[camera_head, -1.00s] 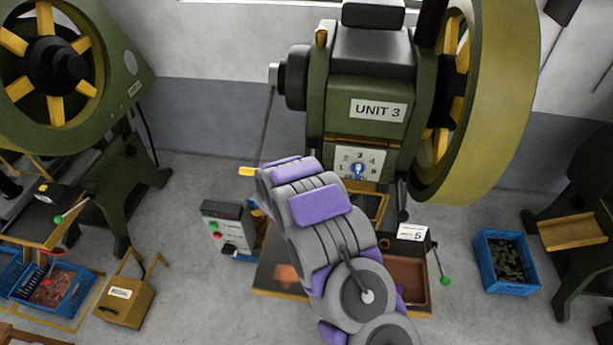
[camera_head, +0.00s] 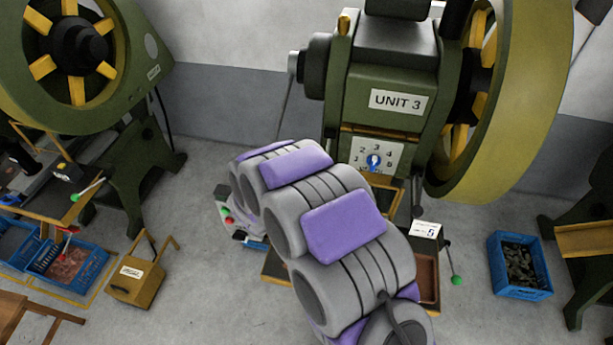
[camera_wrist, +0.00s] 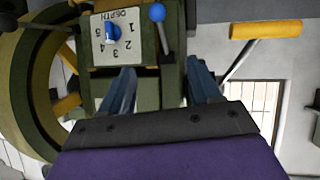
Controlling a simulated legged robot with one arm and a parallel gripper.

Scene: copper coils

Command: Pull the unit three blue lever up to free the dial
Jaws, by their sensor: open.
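The blue lever, a thin rod with a blue ball top (camera_wrist: 157,13), stands beside the dial plate in the wrist view, where the picture is upside down. The dial's blue knob (camera_wrist: 112,32) sits on the white DEPTH plate (camera_wrist: 101,52); the knob also shows in the head view (camera_head: 374,161) below the UNIT 3 sign (camera_head: 398,101). My gripper (camera_wrist: 160,66) is open and empty, its two blue-grey fingers apart. The lever lies beyond the gap between the fingertips, with no contact visible. In the head view my arm hides the gripper and the lever.
A yellow-handled rod (camera_wrist: 265,30) stands right of my fingers in the wrist view. The large flywheel (camera_head: 527,100) is right of unit 3. A blue crate (camera_head: 520,266) stands on the floor at right. Another press (camera_head: 75,55) stands at left, with floor between.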

